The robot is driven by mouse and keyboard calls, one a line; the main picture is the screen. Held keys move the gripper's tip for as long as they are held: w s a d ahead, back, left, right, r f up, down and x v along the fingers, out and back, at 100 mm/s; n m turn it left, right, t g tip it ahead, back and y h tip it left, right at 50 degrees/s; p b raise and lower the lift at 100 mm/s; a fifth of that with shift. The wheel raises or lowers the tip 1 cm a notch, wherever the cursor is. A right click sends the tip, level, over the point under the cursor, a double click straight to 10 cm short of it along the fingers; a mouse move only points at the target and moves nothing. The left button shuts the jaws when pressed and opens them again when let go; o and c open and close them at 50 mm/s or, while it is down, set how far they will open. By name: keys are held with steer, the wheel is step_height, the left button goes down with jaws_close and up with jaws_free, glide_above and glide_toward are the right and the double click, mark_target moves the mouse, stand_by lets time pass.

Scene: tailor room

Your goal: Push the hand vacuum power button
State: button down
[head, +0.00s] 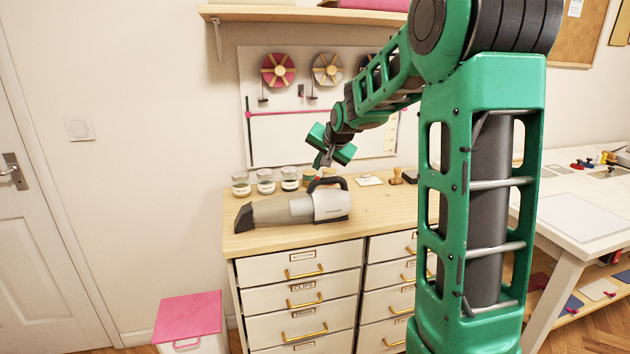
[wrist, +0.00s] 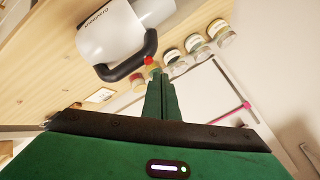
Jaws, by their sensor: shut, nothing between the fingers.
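The hand vacuum (head: 300,206) lies on the wooden top of the drawer cabinet, with its clear nozzle to the left and its white body and dark handle to the right. In the wrist view its white body (wrist: 110,28) and black handle (wrist: 130,62) show at the top. A red power button (wrist: 148,60) sits on the handle. My gripper (wrist: 157,78) is shut and empty, its fingertips very close to the red button. I cannot tell whether they touch it. In the head view my gripper (head: 318,165) is just above the handle.
Several jars (head: 265,181) stand behind the vacuum, near the wall. A wooden stamp (head: 396,176) and a small card (head: 368,180) lie to its right. A pegboard (head: 320,105) hangs behind. The front strip of the cabinet top (head: 300,238) is clear.

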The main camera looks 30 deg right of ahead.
steer(key=shift+r, duration=2.2)
steer(key=s+a+f+n+g, duration=0.1)
steer(key=s+a+f+g, duration=0.1)
steer(key=s, duration=1.3)
steer(key=s+a+f+n+g+y, duration=0.1)
steer(key=s+f, duration=0.6)
steer(key=s, duration=0.8)
steer(key=s+a+f+n+g+y, duration=0.1)
steer(key=s+a+f+g, duration=0.3)
steer(key=s, duration=1.1)
steer(key=shift+s+a+f+n+g, duration=0.15)
steer(key=shift+a+f+n+g, duration=0.25)
steer(key=shift+n+g, duration=0.55)
steer(key=shift+w+f, duration=0.2)
steer(key=shift+w, duration=0.45)
